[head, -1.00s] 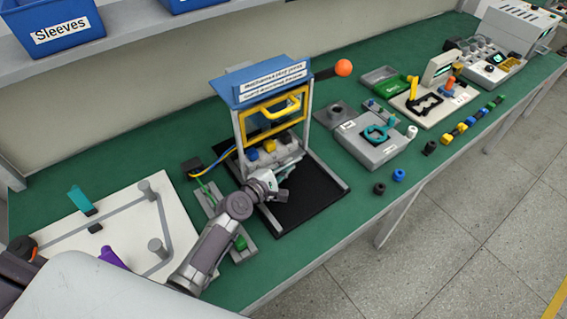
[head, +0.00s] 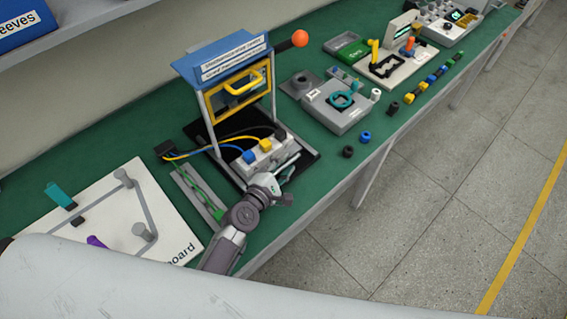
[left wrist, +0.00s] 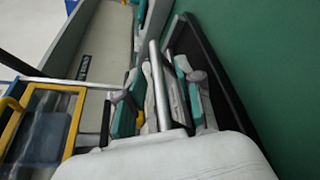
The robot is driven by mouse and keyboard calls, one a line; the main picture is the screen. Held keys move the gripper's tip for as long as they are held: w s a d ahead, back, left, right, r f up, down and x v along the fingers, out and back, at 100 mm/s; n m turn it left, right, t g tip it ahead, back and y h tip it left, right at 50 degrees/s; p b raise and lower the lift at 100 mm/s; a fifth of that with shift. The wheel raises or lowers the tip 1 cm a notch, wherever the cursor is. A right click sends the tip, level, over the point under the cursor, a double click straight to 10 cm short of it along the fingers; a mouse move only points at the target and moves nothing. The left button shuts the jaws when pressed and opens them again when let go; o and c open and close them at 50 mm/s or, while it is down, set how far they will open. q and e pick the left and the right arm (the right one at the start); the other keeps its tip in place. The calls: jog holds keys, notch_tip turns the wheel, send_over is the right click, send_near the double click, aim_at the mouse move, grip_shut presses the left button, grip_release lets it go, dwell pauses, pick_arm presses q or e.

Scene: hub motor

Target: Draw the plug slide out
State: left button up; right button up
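The plug slide (head: 268,158) is a pale grey block carrying a blue plug (head: 249,156), a yellow plug (head: 266,145) and a dark plug (head: 280,134). It stands in front of the yellow-framed window of the blue-topped fixture (head: 220,62), over its black base. Cables run back from the plugs. My left gripper (head: 277,182) is at the slide's front side. In the left wrist view a metal bar (left wrist: 170,88) runs between its teal-padded fingers; it looks like the slide's handle, held by them. Exact finger contact is hard to see. My right gripper is not in view.
A grey box with a teal ring (head: 338,105) and two small rings (head: 365,137) are to the right. The bench's front edge is close to my left arm.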

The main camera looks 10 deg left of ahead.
pick_arm(q)
jog(key=shift+r, duration=0.1)
jog(key=v, duration=1.2)
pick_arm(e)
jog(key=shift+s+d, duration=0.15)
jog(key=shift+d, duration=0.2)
pick_arm(q)
jog(key=shift+s, duration=0.1)
